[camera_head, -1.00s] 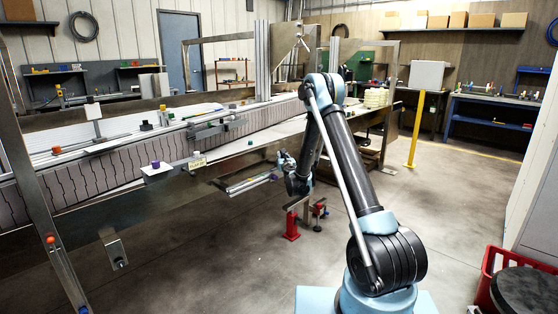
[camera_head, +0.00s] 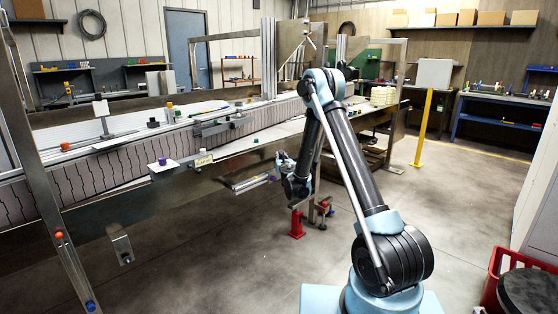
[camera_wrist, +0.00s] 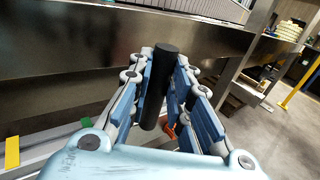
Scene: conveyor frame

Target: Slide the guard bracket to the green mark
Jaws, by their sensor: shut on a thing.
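In the wrist view, my gripper (camera_wrist: 166,62) is closed around an upright black cylindrical handle (camera_wrist: 157,92), which I take to be the grip of the guard bracket. The bracket's body is mostly hidden under my gripper. A green mark (camera_wrist: 86,122) and a yellow mark (camera_wrist: 12,152) lie on a pale metal rail (camera_wrist: 45,147) to the left of the handle. In the head view, my gripper (camera_head: 282,160) is at the end of the short rail (camera_head: 250,183) jutting from the conveyor's front; the handle and marks are too small to make out there.
The conveyor frame's dark metal side (camera_wrist: 60,95) runs close beyond my gripper. A small orange-red part (camera_wrist: 170,131) shows below the handle. A red stand (camera_head: 297,224) is on the floor beside my arm. A yellow post (camera_head: 433,130) stands farther right, with open floor around it.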

